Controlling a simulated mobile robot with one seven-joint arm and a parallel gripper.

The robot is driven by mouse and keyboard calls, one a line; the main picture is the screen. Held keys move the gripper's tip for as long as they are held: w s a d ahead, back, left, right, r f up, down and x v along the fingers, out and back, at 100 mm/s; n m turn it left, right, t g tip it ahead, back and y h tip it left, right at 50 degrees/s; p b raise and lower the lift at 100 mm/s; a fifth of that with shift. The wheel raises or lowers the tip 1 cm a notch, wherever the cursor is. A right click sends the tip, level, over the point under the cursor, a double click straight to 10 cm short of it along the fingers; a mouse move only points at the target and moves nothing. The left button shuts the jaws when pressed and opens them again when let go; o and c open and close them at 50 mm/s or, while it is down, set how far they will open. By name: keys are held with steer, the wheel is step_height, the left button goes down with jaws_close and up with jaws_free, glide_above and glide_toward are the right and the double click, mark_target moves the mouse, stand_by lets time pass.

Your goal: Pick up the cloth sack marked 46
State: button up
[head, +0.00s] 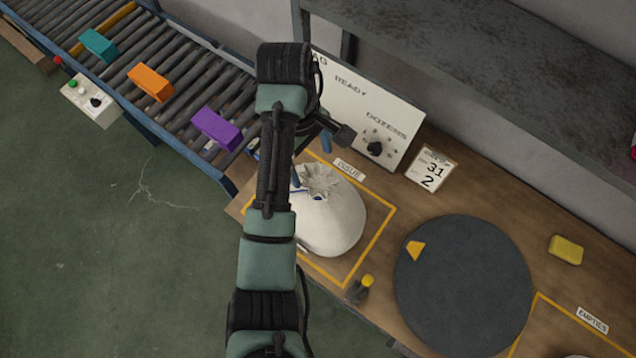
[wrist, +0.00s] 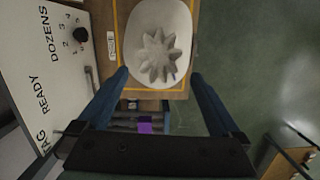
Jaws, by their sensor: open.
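A white cloth sack (head: 333,215) with a gathered, pleated top stands upright inside the yellow-outlined square labelled ISSUE on the wooden bench. My arm hides its left part in the head view, and I can read no 46 on it. In the wrist view the sack (wrist: 180,18) lies ahead, with its star-shaped gathered neck (wrist: 158,55) between the lines of my fingers. My gripper (wrist: 160,76) is open and empty, its two blue fingers spread wide. In the head view my gripper is mostly hidden behind my arm, near the sack's top.
A panel with a DOZENS dial (head: 375,148) stands behind the sack. A small bottle-like object with a yellow cap (head: 358,289) stands close to its right. A dark round turntable (head: 463,285), a yellow block (head: 566,250) and a card (head: 432,168) are further right. A roller conveyor (head: 190,60) carries coloured boxes.

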mark_target(316, 178)
steer(key=f+b, duration=0.2)
steer(key=f, duration=0.1)
steer(key=f+b, duration=0.3)
steer(key=d+f+b, duration=0.1)
steer(key=f+b, duration=0.1)
steer(key=f, duration=0.1)
steer(key=shift+s+f, duration=0.1)
steer(key=shift+s, duration=0.25)
steer(key=shift+s+d+f, duration=0.1)
steer(key=shift+d+f, duration=0.1)
steer(key=shift+f, duration=0.9)
jaws_close()
